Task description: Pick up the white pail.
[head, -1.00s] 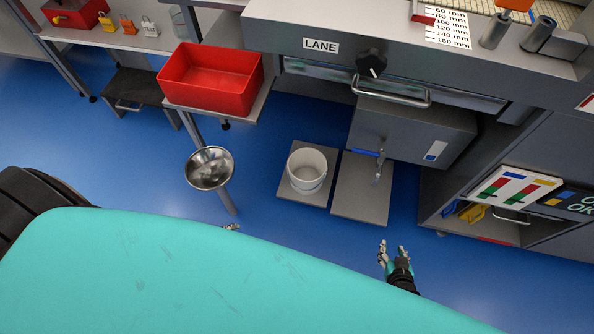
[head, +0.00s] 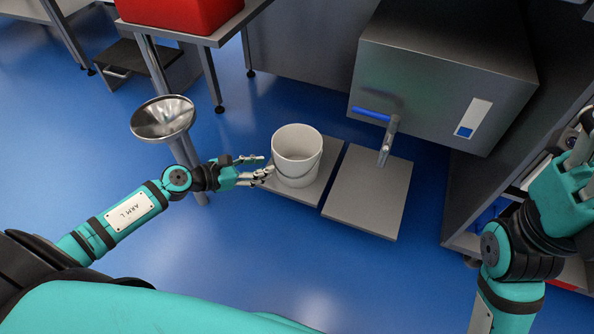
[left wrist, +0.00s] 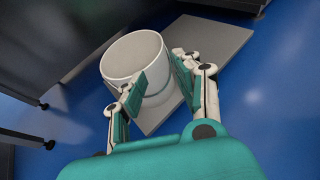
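The white pail (head: 297,148) stands upright on the left grey plate (head: 325,180), with a thin handle hanging down its near side. My left gripper (head: 263,167) is beside the pail's left side in the head view, low down, with its fingers pointing at it. In the left wrist view, the pail (left wrist: 130,55) is beyond the fingers; one finger overlaps its wall and the other is off to its right. The left gripper (left wrist: 160,72) is open; whether it touches the pail or handle is unclear. My right gripper (head: 580,150) is cut off at the right edge.
A second grey plate (head: 368,195) lies right of the pail, below a tap with a blue lever (head: 372,115) on a grey cabinet (head: 425,75). A metal funnel bowl (head: 162,118) on a post stands left, close to my left arm. A red tub (head: 180,12) is behind.

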